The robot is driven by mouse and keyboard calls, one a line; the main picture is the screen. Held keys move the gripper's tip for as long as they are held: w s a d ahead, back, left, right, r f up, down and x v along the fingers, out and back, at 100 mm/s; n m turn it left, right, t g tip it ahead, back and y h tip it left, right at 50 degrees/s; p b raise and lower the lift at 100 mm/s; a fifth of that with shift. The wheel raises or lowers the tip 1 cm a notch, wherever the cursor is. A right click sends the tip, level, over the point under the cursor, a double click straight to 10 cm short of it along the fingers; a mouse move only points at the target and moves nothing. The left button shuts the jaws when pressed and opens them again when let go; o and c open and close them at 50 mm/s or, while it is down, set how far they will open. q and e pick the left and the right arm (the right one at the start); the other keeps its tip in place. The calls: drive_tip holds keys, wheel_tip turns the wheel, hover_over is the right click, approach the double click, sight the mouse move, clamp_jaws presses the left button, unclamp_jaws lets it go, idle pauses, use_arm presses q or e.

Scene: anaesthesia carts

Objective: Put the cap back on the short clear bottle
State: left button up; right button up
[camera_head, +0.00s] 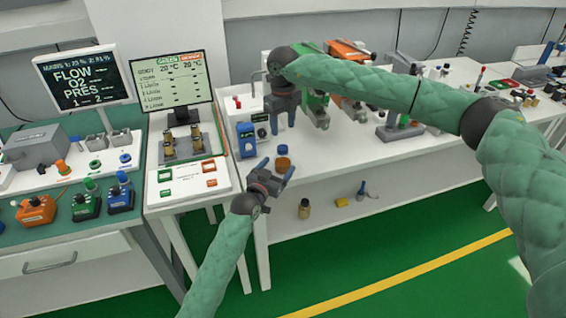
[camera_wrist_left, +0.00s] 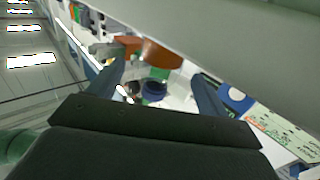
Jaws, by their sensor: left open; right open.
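A small blue round piece (camera_head: 283,150) and a brown-orange round piece (camera_head: 283,163) sit close together near the front edge of the white table. I cannot tell which is the cap, and no clear bottle wall can be made out. My left gripper (camera_head: 276,168) is open and empty in front of them at the table edge. In the left wrist view the blue piece (camera_wrist_left: 154,92) shows between the open fingers (camera_wrist_left: 157,92), with a brown piece (camera_wrist_left: 160,52) above it. My right gripper (camera_head: 282,122) points down, open, above and behind these pieces, with nothing visible in it.
A blue device (camera_head: 246,139) stands left of the pieces. Green (camera_head: 314,108) and orange (camera_head: 347,55) devices stand behind, partly covered by my right arm. An amber bottle (camera_head: 304,209) and a yellow piece (camera_head: 342,202) are on the lower shelf.

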sight(279, 165)
use_arm(q)
drive_tip(key=shift+x, duration=1.9)
use_arm(e)
drive_tip(key=shift+w, duration=0.1)
use_arm(q)
drive_tip(key=c, duration=1.7)
clamp_jaws()
use_arm(e)
drive_tip(key=shift+f, duration=0.2)
drive_tip(key=n, duration=0.6)
drive_tip(key=shift+r, duration=0.15)
drive_tip(key=n, duration=0.7)
drive_tip(key=shift+f, duration=4)
